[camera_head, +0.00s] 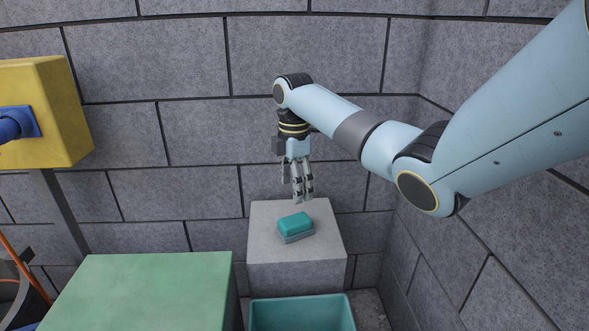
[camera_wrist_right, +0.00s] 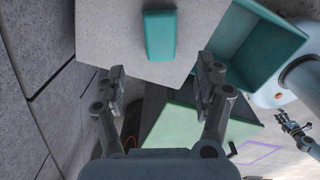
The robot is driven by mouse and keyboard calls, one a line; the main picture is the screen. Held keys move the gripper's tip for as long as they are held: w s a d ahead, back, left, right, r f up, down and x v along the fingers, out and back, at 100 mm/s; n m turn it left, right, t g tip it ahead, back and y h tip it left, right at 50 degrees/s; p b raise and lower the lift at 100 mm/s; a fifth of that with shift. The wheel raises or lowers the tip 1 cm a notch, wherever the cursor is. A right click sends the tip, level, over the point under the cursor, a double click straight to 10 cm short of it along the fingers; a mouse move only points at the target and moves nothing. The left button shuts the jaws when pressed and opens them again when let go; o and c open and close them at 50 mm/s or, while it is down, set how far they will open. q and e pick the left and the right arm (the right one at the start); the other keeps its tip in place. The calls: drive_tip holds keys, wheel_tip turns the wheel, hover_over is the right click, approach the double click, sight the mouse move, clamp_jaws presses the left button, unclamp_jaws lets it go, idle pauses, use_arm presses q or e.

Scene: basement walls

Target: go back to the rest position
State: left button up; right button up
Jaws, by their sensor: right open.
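My right gripper (camera_head: 299,195) hangs with its fingers pointing down in the head view. It is open and empty, a little above and apart from a teal block with a grey lower layer (camera_head: 295,224). The block lies on top of a pale grey pedestal (camera_head: 325,245). In the right wrist view the open fingers (camera_wrist_right: 165,75) have nothing between them, and the teal block (camera_wrist_right: 160,36) lies beyond them. What looks like my left gripper (camera_wrist_right: 296,132) is small at the right edge of that view; its jaws are unclear.
A teal open bin (camera_head: 303,314) stands in front of the pedestal. A green-topped block or table (camera_head: 145,285) is at the left. A yellow box with a blue fitting (camera_head: 50,110) is at the far left. Grey block walls close in behind and at the right.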

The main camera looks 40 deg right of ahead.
drive_tip(key=shift+r, duration=0.9)
